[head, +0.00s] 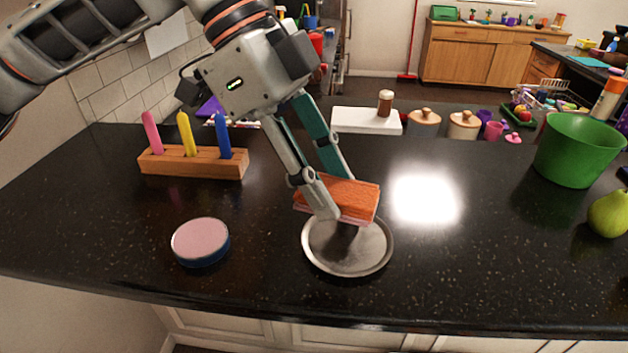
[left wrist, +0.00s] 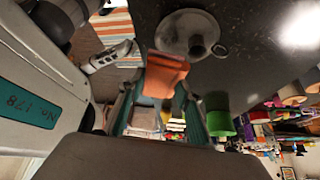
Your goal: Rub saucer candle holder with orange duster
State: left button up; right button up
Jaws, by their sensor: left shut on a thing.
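The orange duster (head: 352,197) is a block with an orange top and a pinkish underside. My left gripper (head: 333,196) is shut on it, with a finger on either side. The saucer candle holder (head: 345,259) is a round grey metal dish on the dark counter. The duster hangs over its back part and hides it in the head view; I cannot tell whether they touch. In the left wrist view, the duster (left wrist: 165,76) is between the fingers, and the saucer candle holder (left wrist: 181,24) shows a central cup and a ring handle.
A round pink-topped tin (head: 200,241) stands left of the saucer. A wooden block (head: 193,163) with three coloured candles is behind it. A green bucket (head: 577,150) and a pear (head: 609,214) stand at the right. The counter right of the saucer is clear; its front edge is close.

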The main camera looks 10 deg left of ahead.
pick_arm(q)
jog(key=shift+d+r+n+t, duration=0.3)
jog(key=shift+d+n, duration=0.15)
jog(key=shift+n, duration=0.2)
jog(key=shift+d+r+n+t, duration=0.15)
jog(key=shift+d+n+t, duration=0.2)
jog(key=shift+n, duration=0.3)
jog(key=shift+f+b, duration=0.95)
jog(key=shift+f, duration=2)
pick_arm(e)
jog(key=shift+w+d+f, duration=0.15)
jog(key=shift+f, duration=0.45)
jog(key=shift+w+d+f, duration=0.15)
jog(key=shift+f, duration=0.4)
pick_arm(q)
jog(key=shift+w+r, duration=0.1)
